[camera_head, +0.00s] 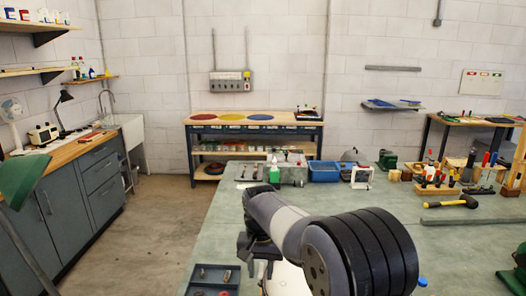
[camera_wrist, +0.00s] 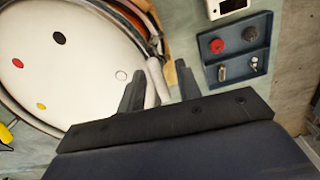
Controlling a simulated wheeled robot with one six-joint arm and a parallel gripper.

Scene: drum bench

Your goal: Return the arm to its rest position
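My arm reaches over the green bench in the head view, with my gripper (camera_head: 258,252) pointing down, partly hidden by my own links. In the wrist view my gripper (camera_wrist: 159,72) has its two dark fingers apart. A pale rod-like piece (camera_wrist: 154,82) shows between them, with gaps on both sides; I cannot tell its height relative to the fingers. A drum with a white head (camera_wrist: 75,60) and coloured dots lies below and to the left. A small part of a white surface (camera_head: 288,282) shows under my arm in the head view.
A blue-grey tray (camera_wrist: 255,69) with a red knob and small metal parts is right of the drum. At the bench's back stand a blue bin (camera_head: 323,171) and a white frame (camera_head: 361,177). A tool rack (camera_head: 437,190) and hammer (camera_head: 452,202) are right. The floor at left is clear.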

